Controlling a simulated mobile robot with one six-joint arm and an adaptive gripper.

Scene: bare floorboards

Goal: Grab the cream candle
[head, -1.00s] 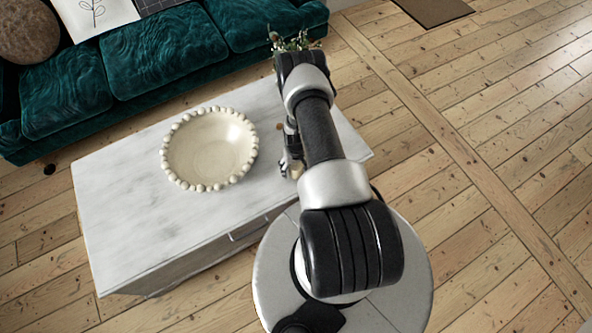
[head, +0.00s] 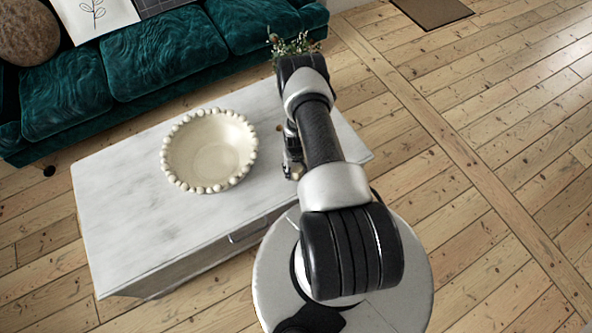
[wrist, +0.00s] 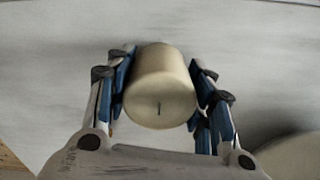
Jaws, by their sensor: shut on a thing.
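The cream candle (wrist: 160,88) is a short cylinder with a dark wick, seen in the middle of the wrist view. My gripper (wrist: 161,95) has a blue-padded finger on each side of it and is shut on it. In the head view my gripper (head: 291,168) is over the right part of the table, right of the bowl. My arm hides most of the candle there. Whether the candle touches the tabletop I cannot tell.
A white marbled table (head: 120,215) bears a cream bowl with a beaded rim (head: 251,157). A plant (head: 300,42) shows behind my arm. A teal sofa (head: 150,60) stands behind the table. Open floorboards (head: 480,130) lie to the right.

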